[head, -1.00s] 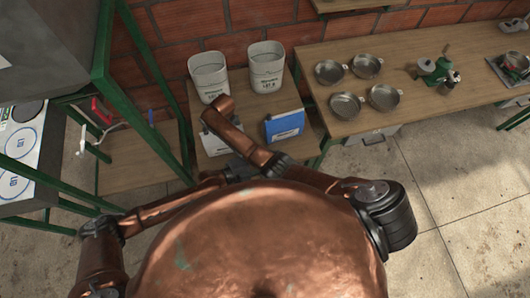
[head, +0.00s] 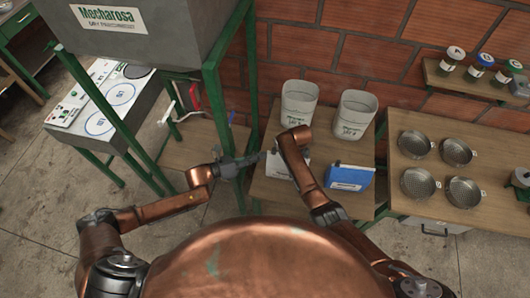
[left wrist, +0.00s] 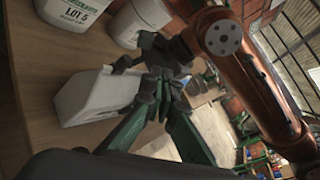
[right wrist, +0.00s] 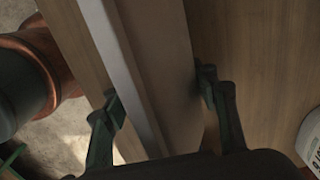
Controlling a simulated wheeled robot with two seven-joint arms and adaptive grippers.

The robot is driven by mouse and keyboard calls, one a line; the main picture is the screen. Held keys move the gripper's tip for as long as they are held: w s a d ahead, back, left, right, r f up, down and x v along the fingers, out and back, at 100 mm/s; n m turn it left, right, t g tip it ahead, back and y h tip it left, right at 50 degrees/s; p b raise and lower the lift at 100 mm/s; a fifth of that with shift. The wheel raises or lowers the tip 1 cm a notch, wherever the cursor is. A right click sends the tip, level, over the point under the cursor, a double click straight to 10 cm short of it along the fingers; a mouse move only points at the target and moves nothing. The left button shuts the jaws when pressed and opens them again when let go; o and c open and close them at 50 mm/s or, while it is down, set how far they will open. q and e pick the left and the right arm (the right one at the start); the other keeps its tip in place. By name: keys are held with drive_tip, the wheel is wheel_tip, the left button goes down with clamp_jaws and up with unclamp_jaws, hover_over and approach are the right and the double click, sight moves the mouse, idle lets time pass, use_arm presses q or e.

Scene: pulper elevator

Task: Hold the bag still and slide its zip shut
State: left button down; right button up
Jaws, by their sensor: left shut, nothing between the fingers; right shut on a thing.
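A white bag (head: 289,167) stands upright on the low wooden table; it also shows in the left wrist view (left wrist: 92,95). My right gripper (right wrist: 160,98) is shut on the bag, its fingers on either side of a pale-edged panel (right wrist: 150,70); in the head view my right arm hides it. My left gripper (head: 260,158) is shut and empty at the bag's left end. In the left wrist view my left fingertips (left wrist: 160,88) meet just beside the bag's end, close to my right gripper (left wrist: 168,48). Whether they touch the bag or its zip cannot be told.
A blue bag (head: 348,178) stands just right of the white one. Two white buckets (head: 298,105) (head: 354,115) stand behind. A green-framed grey machine (head: 135,35) rises at the left. Several metal pans (head: 457,151) lie on the right table (head: 437,172).

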use_arm(q)
drive_tip(key=s+a+f+m+y, duration=0.1)
drive_tip(key=s+a+f+m, duration=0.1)
drive_tip(key=a+m, duration=0.6)
drive_tip(key=n, duration=0.1)
approach(272, 151)
drive_tip(key=shift+g, duration=0.3)
drive_tip(key=x, duration=0.5)
drive_tip(key=shift+w, duration=0.25)
drive_tip(key=shift+w+d, duration=0.35)
drive_tip(key=shift+d, duration=0.15)
drive_tip(key=shift+y, duration=0.3)
drive_tip(key=d, duration=0.5)
drive_tip(key=shift+s, duration=0.35)
drive_tip(key=shift+a, duration=0.15)
